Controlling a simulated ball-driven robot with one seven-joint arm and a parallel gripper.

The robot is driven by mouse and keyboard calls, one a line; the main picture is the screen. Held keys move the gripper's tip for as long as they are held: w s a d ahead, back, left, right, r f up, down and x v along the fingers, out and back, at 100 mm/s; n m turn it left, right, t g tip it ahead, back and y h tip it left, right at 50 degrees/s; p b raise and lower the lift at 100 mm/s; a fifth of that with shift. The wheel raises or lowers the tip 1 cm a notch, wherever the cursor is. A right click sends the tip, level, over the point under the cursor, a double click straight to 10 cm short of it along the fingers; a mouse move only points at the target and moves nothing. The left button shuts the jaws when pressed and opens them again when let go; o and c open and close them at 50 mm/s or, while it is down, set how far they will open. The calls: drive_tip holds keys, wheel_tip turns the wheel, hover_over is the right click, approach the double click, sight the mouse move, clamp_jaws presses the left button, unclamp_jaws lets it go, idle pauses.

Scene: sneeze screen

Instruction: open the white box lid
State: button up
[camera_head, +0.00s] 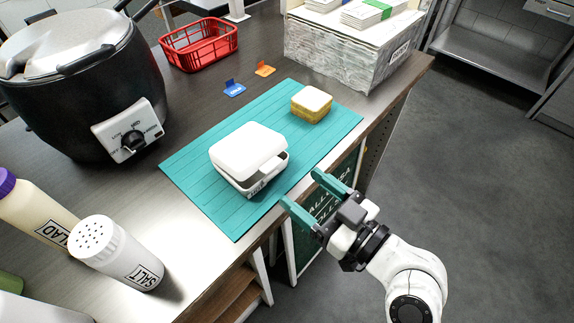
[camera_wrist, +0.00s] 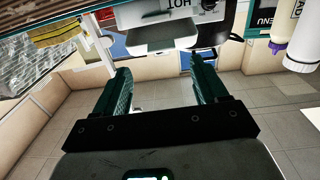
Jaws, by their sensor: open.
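The white box (camera_head: 250,184) sits on a teal mat (camera_head: 205,200) on the counter. Its rounded lid (camera_head: 243,148) rests over it, with a dark gap between lid and base along the side facing my gripper. A small tab juts from the lid's front edge. My gripper (camera_head: 301,187) is open and empty, its teal fingers pointing toward the box from beyond the counter's near edge, apart from it. In the wrist view, the box (camera_wrist: 170,14) appears upside down at the top with lettering, and the lid (camera_wrist: 160,40) shows below it, ahead of the open fingers.
A yellow block with a white top (camera_head: 312,104) sits on the mat behind the box. A salt shaker (camera_head: 116,253), a black cooker (camera_head: 95,95), a red basket (camera_head: 199,43) and a grey crate (camera_head: 345,55) stand around. Floor is free at right.

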drive_tip(key=p, duration=0.2)
approach(250, 149)
drive_tip(key=shift+w+a+f, duration=0.3)
drive_tip(key=shift+w+a, duration=0.05)
drive_tip(key=shift+w, duration=0.2)
drive_tip(key=shift+w+a+f, duration=0.3)
drive_tip(key=shift+w+a, duration=0.1)
drive_tip(key=shift+w, duration=0.15)
drive_tip(key=shift+b, duration=0.3)
drive_tip(key=shift+c, duration=0.3)
clamp_jaws()
